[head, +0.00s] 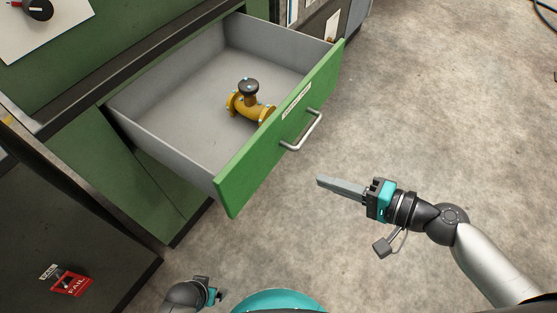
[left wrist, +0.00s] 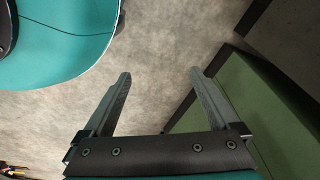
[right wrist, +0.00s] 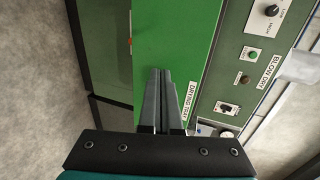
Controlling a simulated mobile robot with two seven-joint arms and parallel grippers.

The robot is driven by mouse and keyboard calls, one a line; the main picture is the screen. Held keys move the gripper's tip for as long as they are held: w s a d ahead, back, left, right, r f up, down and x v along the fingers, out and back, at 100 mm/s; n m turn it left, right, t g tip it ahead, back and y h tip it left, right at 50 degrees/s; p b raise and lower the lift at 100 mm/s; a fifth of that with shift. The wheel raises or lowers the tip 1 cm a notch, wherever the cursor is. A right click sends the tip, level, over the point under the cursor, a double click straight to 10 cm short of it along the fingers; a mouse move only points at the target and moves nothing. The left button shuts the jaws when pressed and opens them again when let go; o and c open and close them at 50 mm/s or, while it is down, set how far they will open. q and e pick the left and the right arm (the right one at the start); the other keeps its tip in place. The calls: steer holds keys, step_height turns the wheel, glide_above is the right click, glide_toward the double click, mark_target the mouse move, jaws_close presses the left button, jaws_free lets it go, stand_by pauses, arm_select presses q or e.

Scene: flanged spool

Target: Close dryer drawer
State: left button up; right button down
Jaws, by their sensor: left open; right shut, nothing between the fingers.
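The dryer drawer (head: 165,106) is pulled out of the green cabinet. Its grey tray lies open, and its green front panel (head: 240,183) carries a metal bar handle (head: 303,133) and a white label. My right gripper (head: 322,181) is shut and empty, in front of the panel and apart from the handle in the head view. In the right wrist view its fingers (right wrist: 164,72) point at the green panel. My left gripper (left wrist: 160,75) is open and empty above the floor; only part of that arm shows in the head view.
A dark-topped cabinet (head: 60,215) with a red FAIL tag (head: 72,283) stands at the left. A control panel with a knob (right wrist: 272,10) and buttons is on the green machine. The concrete floor (head: 440,110) right of the drawer is clear.

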glide_toward(266, 158)
steer(key=w+a+f, duration=0.1)
steer(key=a+f, duration=0.1)
steer(key=shift+w+a+r, duration=0.1)
steer(key=shift+w+a, duration=0.95)
steer(key=shift+a, duration=0.1)
arm_select(q)
steer(key=shift+s+a+f, duration=0.2)
steer(key=shift+s+f, duration=0.1)
arm_select(e)
steer(key=shift+w+a, duration=0.2)
steer(key=shift+a, duration=0.15)
